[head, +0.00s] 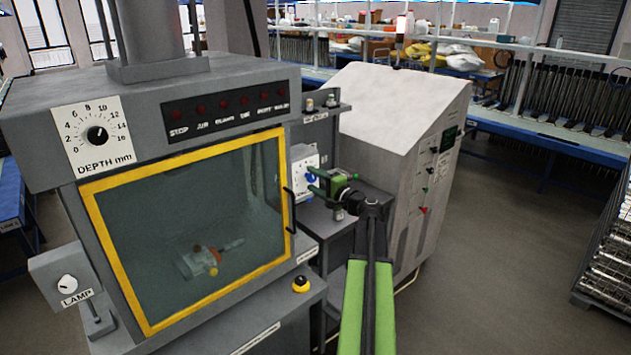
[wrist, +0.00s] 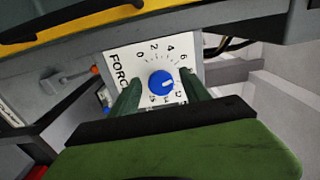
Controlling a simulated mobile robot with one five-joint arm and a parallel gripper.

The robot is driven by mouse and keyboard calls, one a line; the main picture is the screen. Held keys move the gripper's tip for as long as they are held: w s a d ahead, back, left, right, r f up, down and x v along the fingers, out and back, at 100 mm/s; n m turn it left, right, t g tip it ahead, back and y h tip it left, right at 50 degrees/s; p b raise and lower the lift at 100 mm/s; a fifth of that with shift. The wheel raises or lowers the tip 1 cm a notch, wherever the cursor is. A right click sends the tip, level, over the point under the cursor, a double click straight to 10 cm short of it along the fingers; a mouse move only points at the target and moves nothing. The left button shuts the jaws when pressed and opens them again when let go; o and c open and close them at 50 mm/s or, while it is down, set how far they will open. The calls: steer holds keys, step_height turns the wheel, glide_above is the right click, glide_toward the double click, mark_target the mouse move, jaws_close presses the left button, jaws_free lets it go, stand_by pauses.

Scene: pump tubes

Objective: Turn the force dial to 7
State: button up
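The force dial is a blue knob (wrist: 161,83) on a white plate (wrist: 120,52) marked FORCE. In the wrist view the numbers 0, 2, 4 and 6 run along the upper side, with higher ones below. The knob's short white mark seems to point right, past 6; the exact reading is too small to tell. In the head view the blue knob (head: 311,177) shows on a small box right of the yellow-framed door. My gripper (wrist: 160,78) is open, its green fingers to either side of the knob. I cannot tell whether they touch it. The gripper also shows in the head view (head: 315,181).
A yellow-framed window door (head: 136,328) with a dark handle (head: 289,210) stands left of the dial. A depth dial (head: 97,135) and a lamp knob (head: 67,283) are farther left. A grey sloped cabinet (head: 395,110) stands close on the right. Open floor lies beyond it.

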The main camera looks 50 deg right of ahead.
steer(key=s+a, duration=0.1)
steer(key=s, duration=1.6)
steer(key=shift+s+a, duration=0.15)
steer(key=shift+s, duration=0.05)
steer(key=w+a+f+n+g+y, duration=0.25)
steer(key=w+a+f, duration=0.2)
steer(key=a, duration=0.45)
steer(key=w+a+f+n+g+y, duration=0.25)
steer(key=w+a+f, duration=0.2)
steer(key=a, duration=0.45)
steer(key=w+a+f+n+g+y, duration=0.2)
steer(key=w+a+f+n+g, duration=0.15)
steer(key=w+a, duration=0.4)
steer(key=s+a+f+n+g+h, duration=0.2)
steer(key=a+f+n+g, duration=0.1)
steer(key=a, duration=0.6)
steer(key=s+a+f+n+g+h, duration=0.2)
steer(key=a+f+n+g, duration=0.1)
steer(key=a, duration=0.6)
steer(key=s+a+f+n+g+h, duration=0.1)
steer(key=s+a+f+n+g, duration=0.1)
steer(key=a, duration=0.7)
step_height(320, 180, down, 3)
steer(key=shift+s+a+f+n+g+h, duration=0.15)
steer(key=shift+s+n+g+h, duration=0.25)
steer(key=shift+n+g, duration=0.5)
